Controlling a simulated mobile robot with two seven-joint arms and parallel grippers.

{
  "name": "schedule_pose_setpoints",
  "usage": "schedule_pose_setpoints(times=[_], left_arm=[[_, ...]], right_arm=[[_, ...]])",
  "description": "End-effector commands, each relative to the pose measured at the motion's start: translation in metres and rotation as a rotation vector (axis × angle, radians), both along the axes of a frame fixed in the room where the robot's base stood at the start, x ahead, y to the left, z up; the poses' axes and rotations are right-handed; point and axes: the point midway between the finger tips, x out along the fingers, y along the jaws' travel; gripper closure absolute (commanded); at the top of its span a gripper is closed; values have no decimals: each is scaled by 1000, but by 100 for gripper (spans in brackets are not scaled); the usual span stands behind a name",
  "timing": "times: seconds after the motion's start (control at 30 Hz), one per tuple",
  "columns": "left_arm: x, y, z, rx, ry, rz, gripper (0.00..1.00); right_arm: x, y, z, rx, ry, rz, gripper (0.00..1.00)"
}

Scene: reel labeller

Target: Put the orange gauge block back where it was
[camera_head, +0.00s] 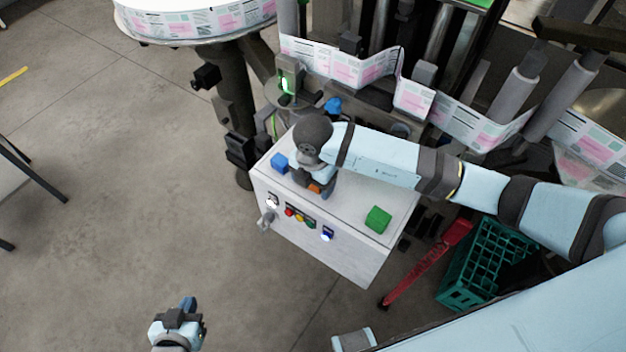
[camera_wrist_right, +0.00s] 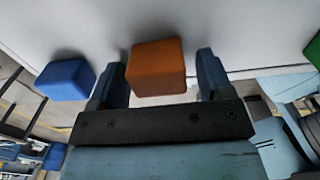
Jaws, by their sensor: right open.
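The orange gauge block (camera_wrist_right: 157,68) sits on the white top of the control cabinet (camera_head: 345,205). In the head view only a small part of the block (camera_head: 315,187) shows beneath my right gripper (camera_head: 315,190). In the right wrist view my right gripper (camera_wrist_right: 160,78) is open, with one finger on each side of the block and a visible gap on both sides. My left gripper (camera_head: 188,306) is low at the bottom left of the head view, away from the cabinet; its jaw opening is not clear.
A blue block (camera_head: 280,163) lies left of my right gripper, also in the wrist view (camera_wrist_right: 66,80). A green block (camera_head: 378,219) lies to the right on the cabinet top. Buttons (camera_head: 299,219) line the cabinet front. The label web (camera_head: 345,65) runs behind; a green crate (camera_head: 490,262) stands right.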

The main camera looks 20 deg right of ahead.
Motion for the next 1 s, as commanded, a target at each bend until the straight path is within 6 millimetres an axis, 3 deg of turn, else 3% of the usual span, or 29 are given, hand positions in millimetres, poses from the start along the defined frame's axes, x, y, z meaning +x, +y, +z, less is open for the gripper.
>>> schedule_pose_setpoints(times=[0.17, 0.7, 1.0], left_arm=[[1, 0, 1, -1, -4, 0, 100], [0, -6, -17, -9, 4, -9, 100], [1, -6, -16, -8, 0, -10, 100]], right_arm=[[1, 0, 11, 2, -2, 1, 27], [0, 0, 112, 1, -3, 1, 27], [0, 0, 125, 0, 0, 0, 27]])
